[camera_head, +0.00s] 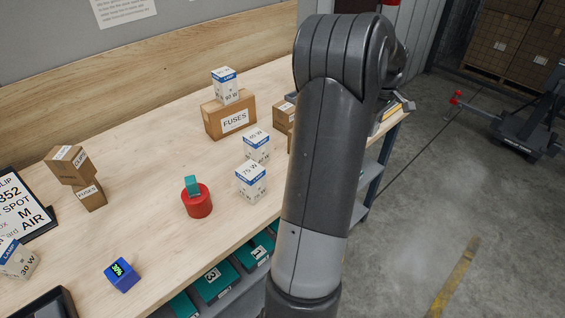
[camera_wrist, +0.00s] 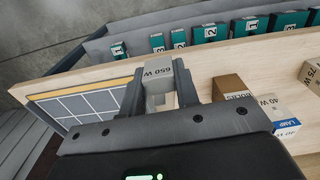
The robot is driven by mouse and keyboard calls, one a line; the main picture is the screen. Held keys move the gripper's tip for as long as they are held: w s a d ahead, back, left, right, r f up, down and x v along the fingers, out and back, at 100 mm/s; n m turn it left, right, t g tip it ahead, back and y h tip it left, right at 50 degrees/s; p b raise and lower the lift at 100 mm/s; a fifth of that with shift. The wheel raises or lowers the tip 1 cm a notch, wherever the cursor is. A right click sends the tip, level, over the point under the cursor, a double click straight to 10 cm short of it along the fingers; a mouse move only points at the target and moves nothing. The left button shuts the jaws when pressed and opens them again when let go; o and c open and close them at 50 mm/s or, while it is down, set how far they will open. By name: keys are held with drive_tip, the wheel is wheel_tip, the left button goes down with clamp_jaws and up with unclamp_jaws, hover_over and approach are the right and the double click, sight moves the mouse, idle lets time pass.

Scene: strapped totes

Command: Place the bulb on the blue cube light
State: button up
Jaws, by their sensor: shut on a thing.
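The blue cube light (camera_head: 122,274), a small blue cube with a green lit display, sits on the table at the lower left in the head view. In the wrist view my gripper (camera_wrist: 160,82) is shut on a small pale box (camera_wrist: 155,71) printed "650 W". It is over the right end of the table, far from the blue cube. In the head view my arm hides most of my gripper and the held box. I see no bare bulb. Whether the held box touches the table, I cannot tell.
A lamp box tops the fuses carton (camera_head: 229,117). Stacked cartons (camera_head: 70,165) and a sign (camera_head: 20,207) stand left. Teal bins (camera_head: 213,280) line the front.

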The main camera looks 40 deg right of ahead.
drive_tip(key=w+a+n, duration=0.2)
drive_tip(key=w+a, duration=0.2)
drive_tip(key=w+a+r+n, duration=0.1)
drive_tip(key=w+a+n, duration=0.1)
drive_tip(key=w+a, duration=0.2)
drive_tip(key=w+a+r+n, duration=0.1)
drive_tip(key=w+a+n, duration=0.1)
drive_tip(key=w+a, duration=0.3)
drive_tip(key=shift+a+r, duration=0.25)
drive_tip(key=shift+a, duration=0.4)
drive_tip(key=w+a+r+n, duration=0.1)
drive_tip(key=w+a+n, duration=0.2)
drive_tip(key=a, duration=0.4)
drive_tip(key=w+a+r+n, duration=0.1)
drive_tip(key=w+a+n, duration=0.2)
drive_tip(key=a, duration=0.5)
drive_tip(key=n, duration=1.4)
hover_over(117, 270)
wheel_tip(117, 270, down, 6)
drive_tip(key=shift+d+r, duration=0.1)
drive_tip(key=shift+r, duration=0.05)
drive_tip(key=shift+f, duration=2.05)
